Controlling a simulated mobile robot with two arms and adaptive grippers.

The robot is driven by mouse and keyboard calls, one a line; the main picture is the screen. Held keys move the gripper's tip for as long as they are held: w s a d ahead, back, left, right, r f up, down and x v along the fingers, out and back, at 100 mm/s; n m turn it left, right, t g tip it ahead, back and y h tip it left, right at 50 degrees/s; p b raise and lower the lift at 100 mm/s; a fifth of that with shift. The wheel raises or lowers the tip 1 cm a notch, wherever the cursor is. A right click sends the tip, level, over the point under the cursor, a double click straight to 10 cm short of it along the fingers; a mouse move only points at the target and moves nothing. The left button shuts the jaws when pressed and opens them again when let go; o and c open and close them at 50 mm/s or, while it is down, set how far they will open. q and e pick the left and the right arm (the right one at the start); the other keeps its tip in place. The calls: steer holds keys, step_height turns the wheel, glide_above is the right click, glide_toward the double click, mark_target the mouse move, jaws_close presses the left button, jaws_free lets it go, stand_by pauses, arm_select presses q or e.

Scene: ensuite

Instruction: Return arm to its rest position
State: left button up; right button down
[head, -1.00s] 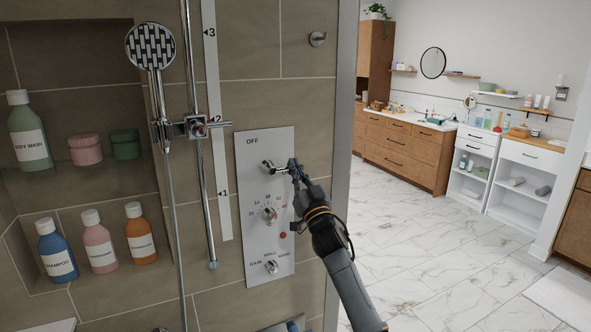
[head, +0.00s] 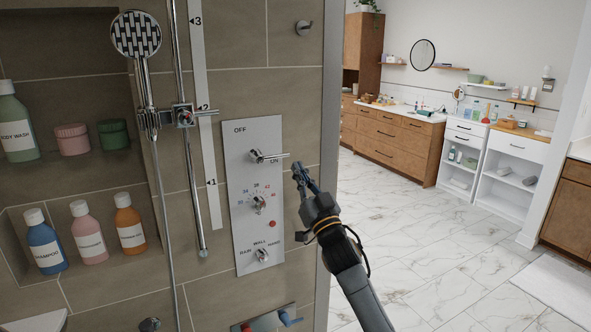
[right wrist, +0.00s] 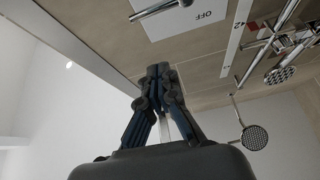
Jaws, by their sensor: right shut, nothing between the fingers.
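My right gripper (head: 299,172) is shut and empty. In the head view it is raised in front of the right edge of the shower wall, just right of the control panel (head: 238,222). My right arm comes up from the bottom of the head view. My left gripper is not in view.
A hand shower (head: 136,36) hangs on a rail (head: 190,150) left of the panel. Several bottles and two jars stand in wall niches. Red and blue fittings (head: 262,322) sit low on the wall. Open marble floor (head: 425,235) lies to the right, before the wooden cabinets (head: 395,140).

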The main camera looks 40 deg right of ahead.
steer(key=shift+w+f, duration=0.1)
stand_by(0.4)
